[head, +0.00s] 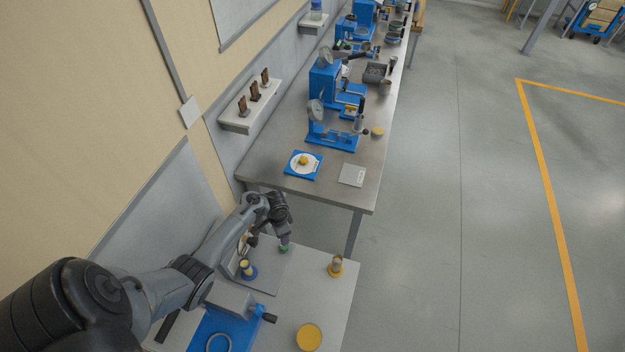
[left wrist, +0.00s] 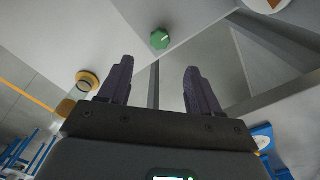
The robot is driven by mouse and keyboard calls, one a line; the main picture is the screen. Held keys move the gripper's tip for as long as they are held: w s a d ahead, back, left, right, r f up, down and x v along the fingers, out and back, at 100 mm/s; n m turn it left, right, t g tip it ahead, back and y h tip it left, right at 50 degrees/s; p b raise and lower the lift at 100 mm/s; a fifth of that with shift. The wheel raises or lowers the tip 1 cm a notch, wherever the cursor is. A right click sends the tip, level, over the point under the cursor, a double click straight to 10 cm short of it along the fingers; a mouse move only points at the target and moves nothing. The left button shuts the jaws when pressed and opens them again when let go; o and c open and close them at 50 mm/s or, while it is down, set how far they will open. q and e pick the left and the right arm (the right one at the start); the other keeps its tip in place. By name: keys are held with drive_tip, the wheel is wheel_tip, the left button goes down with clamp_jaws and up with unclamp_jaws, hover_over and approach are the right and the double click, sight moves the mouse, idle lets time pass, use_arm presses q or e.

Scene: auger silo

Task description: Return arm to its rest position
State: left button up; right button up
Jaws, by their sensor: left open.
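My left arm comes in from the left in the head view, and its gripper (head: 284,234) points down over the near table. In the left wrist view the gripper (left wrist: 158,68) is open, with two dark fingers apart and nothing between them. A green knob (head: 284,248) lies just below the fingers in the head view; the left wrist view shows the knob (left wrist: 160,38) beyond the fingertips, apart from them. My right gripper is not in view.
The near table (head: 320,301) holds a yellow-and-blue part (head: 247,268), a clear cylinder on a yellow base (head: 336,266), a yellow disc (head: 309,337) and a blue fixture (head: 208,326). A long bench (head: 335,190) with blue devices stands beyond. Open floor lies right.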

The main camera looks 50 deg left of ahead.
use_arm(q)
drive_tip(key=shift+m+g, duration=0.4)
drive_tip(key=shift+g, duration=0.5)
drive_tip(key=s+d+f, duration=0.1)
drive_tip(key=s+f, duration=0.1)
drive_tip(key=s, duration=0.1)
drive_tip(key=s+d+f, duration=0.1)
drive_tip(key=s+d, duration=0.1)
drive_tip(key=s, duration=0.2)
drive_tip(key=s+d+f, duration=0.1)
drive_tip(key=s+f, duration=0.1)
drive_tip(key=s, duration=0.2)
drive_tip(key=shift+s+d+f, duration=0.1)
drive_tip(key=shift+d+f, duration=0.05)
drive_tip(key=shift+f, duration=0.2)
drive_tip(key=s+d+r+t, duration=0.3)
drive_tip(key=d+r, duration=1)
drive_tip(key=d, duration=0.4)
drive_tip(key=w+d+r+t, duration=0.1)
drive_tip(key=d+r, duration=0.1)
drive_tip(key=r, duration=0.6)
drive_tip(key=w+d+r+n+t, duration=0.1)
drive_tip(key=d+r, duration=0.2)
drive_tip(key=r, duration=0.5)
drive_tip(key=shift+t, duration=0.3)
